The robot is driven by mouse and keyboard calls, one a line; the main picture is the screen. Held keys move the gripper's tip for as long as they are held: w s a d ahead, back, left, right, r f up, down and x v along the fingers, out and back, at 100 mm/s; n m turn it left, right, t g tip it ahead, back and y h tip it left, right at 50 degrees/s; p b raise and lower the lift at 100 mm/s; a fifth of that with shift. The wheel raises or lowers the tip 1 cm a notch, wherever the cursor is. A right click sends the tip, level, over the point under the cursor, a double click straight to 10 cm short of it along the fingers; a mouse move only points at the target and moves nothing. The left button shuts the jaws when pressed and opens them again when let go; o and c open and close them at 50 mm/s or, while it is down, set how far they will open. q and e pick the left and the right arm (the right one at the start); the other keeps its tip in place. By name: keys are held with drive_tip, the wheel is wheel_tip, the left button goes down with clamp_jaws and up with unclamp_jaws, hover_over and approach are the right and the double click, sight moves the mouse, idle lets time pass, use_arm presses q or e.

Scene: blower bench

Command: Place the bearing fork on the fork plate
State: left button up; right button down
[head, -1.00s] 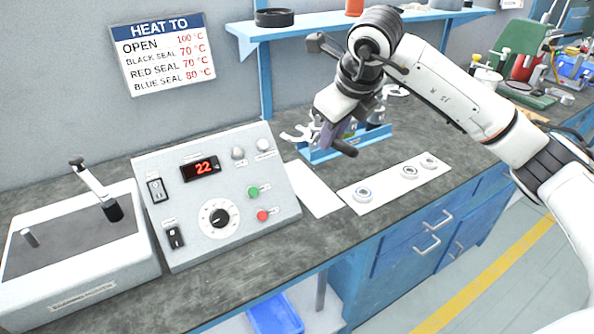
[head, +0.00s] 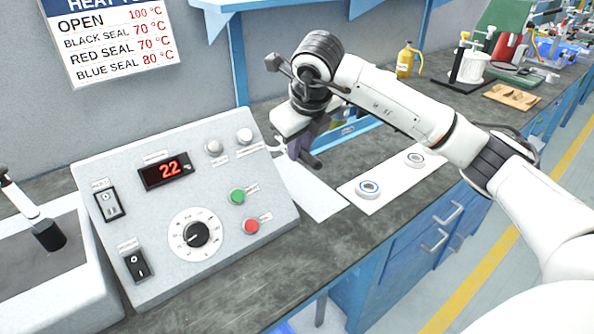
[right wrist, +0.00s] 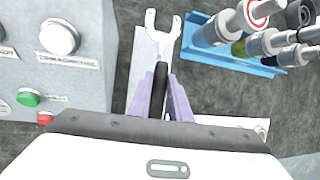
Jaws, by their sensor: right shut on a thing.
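My right gripper (head: 303,148) is shut on the bearing fork and holds it over the bench. The fork's pale two-pronged head (head: 279,146) pokes out to the left of the fingers in the head view. In the right wrist view the fork (right wrist: 162,24) points away from the purple fingers (right wrist: 164,90), its black handle between them. A plain white plate, which looks like the fork plate (head: 318,194), lies on the bench right of the control box. It also shows beneath the fork in the right wrist view (right wrist: 147,62). The height gap is hard to judge. My left gripper is out of view.
The control box (head: 205,255) with knobs stands close left of the plate. A white strip (head: 390,178) with ring-shaped bearings lies to the right. A shelf (head: 300,8) hangs above the back of the bench.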

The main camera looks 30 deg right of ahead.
wheel_tip(320, 180, down, 5)
drive_tip(key=shift+f, duration=0.1)
drive_tip(key=c, duration=1.6)
unclamp_jaws()
drive_tip(key=shift+c, duration=0.2)
drive_tip(key=v, duration=1.2)
